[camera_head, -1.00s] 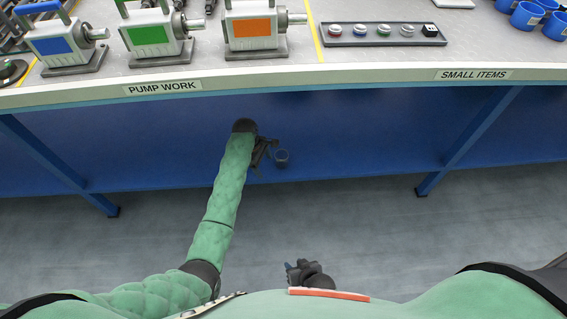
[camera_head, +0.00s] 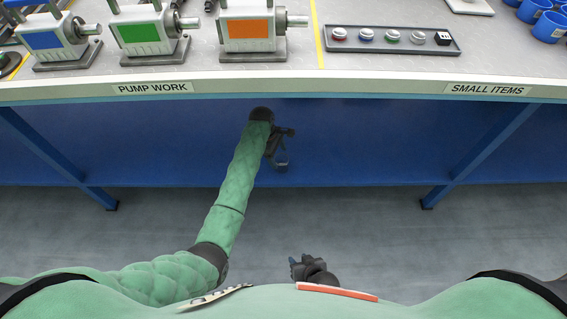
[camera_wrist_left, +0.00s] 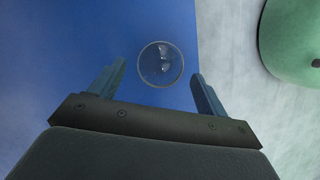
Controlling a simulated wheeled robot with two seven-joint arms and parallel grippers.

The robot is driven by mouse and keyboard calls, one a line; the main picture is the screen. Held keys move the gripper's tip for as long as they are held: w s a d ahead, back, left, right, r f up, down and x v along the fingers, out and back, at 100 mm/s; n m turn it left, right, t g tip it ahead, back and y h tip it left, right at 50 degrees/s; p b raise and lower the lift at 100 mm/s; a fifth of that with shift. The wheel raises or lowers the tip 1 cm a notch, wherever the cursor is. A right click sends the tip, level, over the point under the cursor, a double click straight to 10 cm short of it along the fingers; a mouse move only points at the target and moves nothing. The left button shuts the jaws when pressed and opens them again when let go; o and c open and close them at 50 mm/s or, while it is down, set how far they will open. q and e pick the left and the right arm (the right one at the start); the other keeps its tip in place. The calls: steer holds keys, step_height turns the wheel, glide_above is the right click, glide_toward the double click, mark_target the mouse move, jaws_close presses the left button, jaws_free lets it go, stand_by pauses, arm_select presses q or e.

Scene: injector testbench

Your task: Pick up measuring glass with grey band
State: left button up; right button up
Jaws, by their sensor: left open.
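A small clear glass (camera_head: 281,164) stands on the blue shelf under the bench and is partly covered by my left gripper. In the left wrist view the glass (camera_wrist_left: 160,64) shows from above as a round rim, between the fingers and slightly beyond their tips. I cannot make out its band. My left gripper (camera_head: 279,149) is open, with one finger on each side in the left wrist view (camera_wrist_left: 158,82) and a gap to the glass on both sides. My right gripper (camera_head: 295,264) is low in front of my body, away from the shelf.
The bench top (camera_head: 348,70) overhangs the blue shelf (camera_head: 370,165). Bench legs stand at left (camera_head: 55,158) and right (camera_head: 470,158). The shelf around the glass is clear.

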mark_target(282, 163)
arm_select(q)
steer(key=shift+b+x, duration=0.35)
steer(key=shift+x, duration=2.8)
steer(key=shift+d, duration=0.1)
steer(key=c, duration=1.1)
